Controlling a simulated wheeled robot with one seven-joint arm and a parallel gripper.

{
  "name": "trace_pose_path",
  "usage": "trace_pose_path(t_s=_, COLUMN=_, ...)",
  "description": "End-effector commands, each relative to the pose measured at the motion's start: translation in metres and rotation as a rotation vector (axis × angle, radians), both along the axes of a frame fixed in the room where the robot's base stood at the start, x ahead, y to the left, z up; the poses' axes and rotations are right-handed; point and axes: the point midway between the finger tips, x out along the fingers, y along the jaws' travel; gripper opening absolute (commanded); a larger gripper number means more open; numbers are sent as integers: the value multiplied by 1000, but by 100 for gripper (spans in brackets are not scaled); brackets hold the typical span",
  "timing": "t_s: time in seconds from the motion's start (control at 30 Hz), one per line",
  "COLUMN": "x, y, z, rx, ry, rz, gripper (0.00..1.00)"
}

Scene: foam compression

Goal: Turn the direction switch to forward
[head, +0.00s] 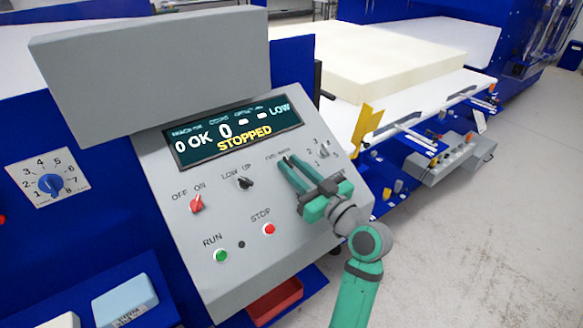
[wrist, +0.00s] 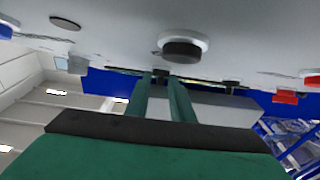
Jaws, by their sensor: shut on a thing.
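My gripper (head: 287,161) reaches to the upper right of the sloped grey control panel (head: 165,180) in the head view. Its green fingers are close together, with tips at the panel face below a small label too blurred to read surely. They are shut on the direction switch (wrist: 160,74), a small dark piece between the fingertips in the wrist view. The fingers hide most of the switch, so its setting cannot be told. In the wrist view my gripper (wrist: 161,79) points at the panel. The display (head: 232,131) above reads STOPPED in yellow.
Near the fingers are a black LOW/UP switch (head: 245,183), a red OFF/ON switch (head: 197,204), a red STOP button (head: 268,229), a green RUN button (head: 221,255) and a numbered selector (head: 323,151). A yellow plate (head: 367,125) and a foam block (head: 380,55) stand behind.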

Motion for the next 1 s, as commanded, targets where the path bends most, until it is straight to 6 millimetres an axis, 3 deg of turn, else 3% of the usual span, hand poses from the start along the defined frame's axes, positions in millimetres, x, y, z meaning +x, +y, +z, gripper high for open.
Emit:
trace_pose_path(t_s=0.5, x=8, y=-6, z=1, rx=-194, ry=-138, rz=394, gripper=0)
trace_pose_path(t_s=1.0, x=10, y=-6, z=1, rx=-282, ry=-201, rz=572, gripper=0)
